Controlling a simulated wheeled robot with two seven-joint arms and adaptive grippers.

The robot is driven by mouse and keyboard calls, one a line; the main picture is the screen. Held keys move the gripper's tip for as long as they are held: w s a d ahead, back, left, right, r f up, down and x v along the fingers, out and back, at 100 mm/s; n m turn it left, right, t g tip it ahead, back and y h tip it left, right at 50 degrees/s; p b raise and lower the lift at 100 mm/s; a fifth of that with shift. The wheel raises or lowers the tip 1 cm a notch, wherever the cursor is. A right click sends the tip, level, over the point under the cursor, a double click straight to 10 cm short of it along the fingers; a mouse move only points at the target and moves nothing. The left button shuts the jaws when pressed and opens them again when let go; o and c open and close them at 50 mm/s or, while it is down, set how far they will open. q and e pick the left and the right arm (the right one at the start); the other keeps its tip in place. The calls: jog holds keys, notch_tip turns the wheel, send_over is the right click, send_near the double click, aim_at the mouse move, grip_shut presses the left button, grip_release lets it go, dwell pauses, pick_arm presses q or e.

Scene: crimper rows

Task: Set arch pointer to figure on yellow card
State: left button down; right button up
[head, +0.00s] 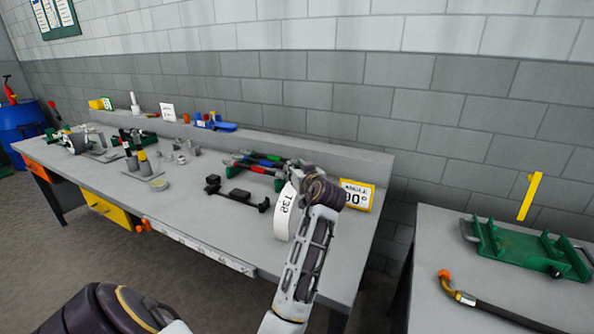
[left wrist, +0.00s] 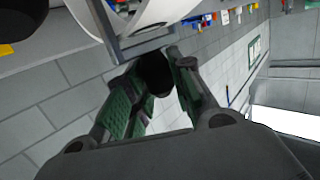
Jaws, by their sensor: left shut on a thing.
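The white arch (head: 282,214) with dark figures stands at the right end of the workbench, partly behind my left wrist. It also shows as a curved white body at the top of the left wrist view (left wrist: 135,22). The yellow card (head: 358,196) stands just right of my wrist, its figure partly covered and not fully legible. My left gripper (left wrist: 167,65) is shut on a black knob-like piece (left wrist: 155,76) beside the arch, seemingly its pointer. In the head view the wrist hides the fingers and the pointer. My right gripper is not in view.
The grey workbench (head: 205,222) holds a black fixture (head: 238,196), crimper-like tools with coloured handles (head: 255,165) and grey cylinders (head: 140,163) left of the arch. A second table (head: 480,300) at right carries a green tray (head: 525,250) and a bent rod (head: 490,305).

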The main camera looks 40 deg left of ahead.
aim_at(296, 166)
pick_arm(q)
jog(key=c, duration=1.2)
grip_release()
jog(key=shift+a, duration=0.1)
jog(key=shift+r, duration=0.15)
jog(key=shift+r, duration=4.85)
